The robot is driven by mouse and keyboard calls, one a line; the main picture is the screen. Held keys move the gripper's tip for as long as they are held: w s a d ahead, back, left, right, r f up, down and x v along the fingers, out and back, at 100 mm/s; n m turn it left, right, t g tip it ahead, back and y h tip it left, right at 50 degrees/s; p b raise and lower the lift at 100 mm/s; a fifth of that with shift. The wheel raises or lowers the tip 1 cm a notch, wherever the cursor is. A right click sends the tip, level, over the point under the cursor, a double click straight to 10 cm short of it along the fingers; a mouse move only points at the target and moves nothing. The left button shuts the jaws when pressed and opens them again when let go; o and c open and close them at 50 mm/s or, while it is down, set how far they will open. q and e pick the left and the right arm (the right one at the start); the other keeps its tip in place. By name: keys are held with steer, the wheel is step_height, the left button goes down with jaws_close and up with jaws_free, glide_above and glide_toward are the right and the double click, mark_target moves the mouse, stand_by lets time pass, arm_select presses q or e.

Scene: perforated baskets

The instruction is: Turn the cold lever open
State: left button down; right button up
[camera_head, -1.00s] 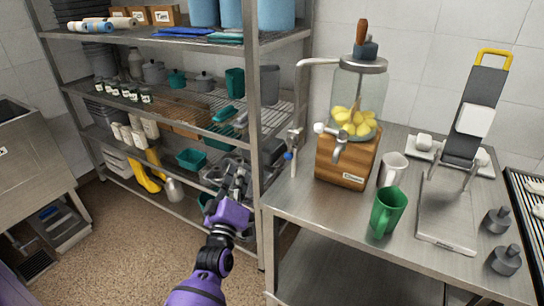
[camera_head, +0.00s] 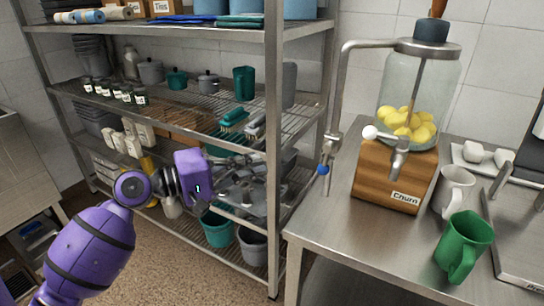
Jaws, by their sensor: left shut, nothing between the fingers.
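The cold lever, with a blue ball end (camera_head: 323,169), sits on the metal tap pipe (camera_head: 332,140) at the left edge of the steel table. The pipe rises and bends right above it. My left gripper (camera_head: 250,190) is shut and empty, in front of the shelf and left of the blue ball in the picture, apart from it. Its dark fingers are hard to tell from the grey pots behind. My right gripper is not in view.
A white mug (camera_head: 453,192) and a green mug (camera_head: 464,247) stand on the table (camera_head: 345,240). The loaded shelf rack (camera_head: 273,130) is at left.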

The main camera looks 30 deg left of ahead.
mark_target(325, 160)
arm_select(q)
steer(key=s+d+p+x, duration=0.1)
steer(key=d+p+x, duration=0.1)
steer(key=x, duration=0.9)
steer(key=shift+d+f, duration=0.2)
steer(key=shift+d, duration=0.05)
steer(key=shift+w, duration=0.1)
steer(key=shift+d+f+n+t, duration=0.3)
steer(key=shift+d+n, duration=0.2)
steer(key=shift+d, duration=0.1)
